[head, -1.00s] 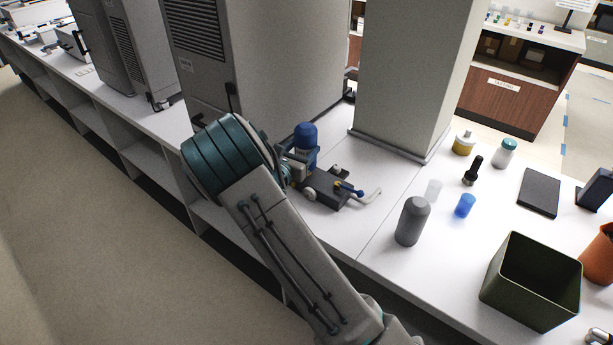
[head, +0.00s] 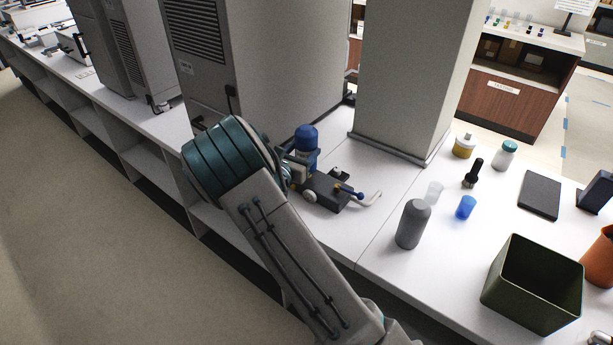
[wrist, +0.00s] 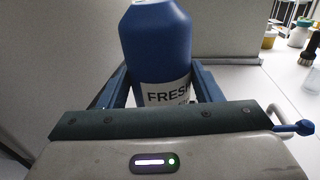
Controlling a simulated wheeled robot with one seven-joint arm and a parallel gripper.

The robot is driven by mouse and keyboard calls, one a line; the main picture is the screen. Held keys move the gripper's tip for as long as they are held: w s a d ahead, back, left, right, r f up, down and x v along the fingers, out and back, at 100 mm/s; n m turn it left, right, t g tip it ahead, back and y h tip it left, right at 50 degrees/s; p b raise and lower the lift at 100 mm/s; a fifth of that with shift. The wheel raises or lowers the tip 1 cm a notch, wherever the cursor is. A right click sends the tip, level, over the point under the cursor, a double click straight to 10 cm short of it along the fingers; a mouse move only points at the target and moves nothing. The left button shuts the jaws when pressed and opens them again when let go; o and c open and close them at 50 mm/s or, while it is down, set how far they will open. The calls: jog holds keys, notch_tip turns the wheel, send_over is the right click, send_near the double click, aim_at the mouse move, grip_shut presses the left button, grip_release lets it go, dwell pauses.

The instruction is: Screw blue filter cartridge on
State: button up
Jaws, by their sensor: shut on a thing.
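The blue filter cartridge (head: 306,138) stands upright over a dark filter head with a blue-handled valve and a pale bent spout (head: 325,190) on the white counter. In the wrist view the cartridge (wrist: 157,45) is upright between my gripper's fingers, with a white label reading "FRES…". My gripper (wrist: 160,92) is shut on the cartridge.
A large grey machine (head: 290,60) stands behind the cartridge, and a square pillar (head: 400,80) to its right. A grey bottle (head: 413,224), a blue cup (head: 466,207) and a dark green bin (head: 531,283) stand farther right.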

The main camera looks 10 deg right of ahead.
jog(key=shift+f, duration=0.15)
jog(key=shift+f+b, duration=0.85)
jog(key=shift+f, duration=0.15)
jog(key=o, duration=1.1)
jog(key=shift+c, duration=0.3)
jog(key=p+v, duration=0.1)
jog(key=v, duration=0.8)
